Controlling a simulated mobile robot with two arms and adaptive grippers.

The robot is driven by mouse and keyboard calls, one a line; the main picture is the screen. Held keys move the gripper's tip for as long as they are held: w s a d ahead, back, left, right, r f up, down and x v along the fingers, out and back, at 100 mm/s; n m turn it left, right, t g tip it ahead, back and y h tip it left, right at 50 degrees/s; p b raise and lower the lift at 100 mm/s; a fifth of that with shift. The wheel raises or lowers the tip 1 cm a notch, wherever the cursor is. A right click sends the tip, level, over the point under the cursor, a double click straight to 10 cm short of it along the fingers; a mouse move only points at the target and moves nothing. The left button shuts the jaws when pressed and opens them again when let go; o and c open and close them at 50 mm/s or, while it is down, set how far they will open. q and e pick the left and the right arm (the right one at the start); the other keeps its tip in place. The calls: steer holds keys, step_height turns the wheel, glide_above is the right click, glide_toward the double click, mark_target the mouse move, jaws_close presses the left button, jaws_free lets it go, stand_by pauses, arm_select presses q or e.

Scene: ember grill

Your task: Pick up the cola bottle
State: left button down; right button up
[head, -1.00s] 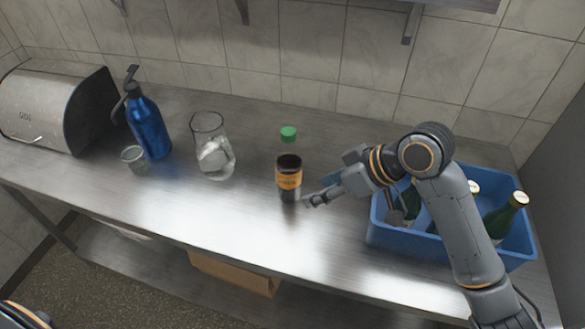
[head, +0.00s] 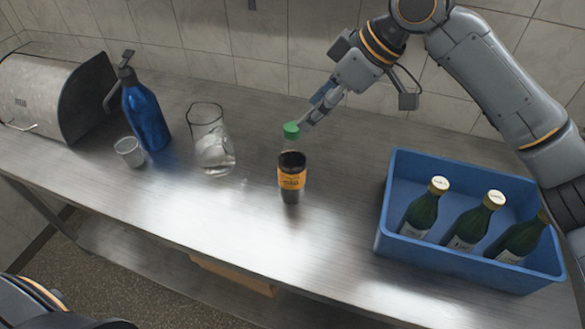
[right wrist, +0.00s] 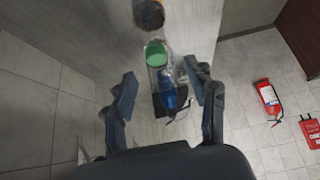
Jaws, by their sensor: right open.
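The cola bottle (head: 291,172) stands upright on the steel counter, with dark liquid, an orange label and a green cap. My right gripper (head: 314,112) is open beside the cap, at its upper right, with nothing held. In the right wrist view the cola bottle's green cap (right wrist: 157,52) lies ahead of the open right gripper (right wrist: 166,92), between the lines of its two fingers. I cannot tell whether a finger touches the bottle. My left gripper is out of view.
A glass pitcher (head: 212,145), a small glass (head: 129,153) and a blue siphon bottle (head: 146,115) stand left of the cola. A blue crate (head: 455,262) with green bottles stands at the right. The counter in front of the cola is clear.

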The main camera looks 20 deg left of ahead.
mark_target(294, 127)
steer(key=x, duration=0.4)
steer(key=p+x, duration=0.1)
steer(key=x, duration=0.1)
steer(key=p+x, duration=0.1)
steer(key=x, duration=0.1)
steer(key=shift+w+r, duration=0.1)
steer(key=shift+w, duration=0.25)
steer(key=shift+a+f, duration=0.15)
steer(key=shift+f, duration=0.1)
jaws_close()
steer(key=shift+r, duration=0.1)
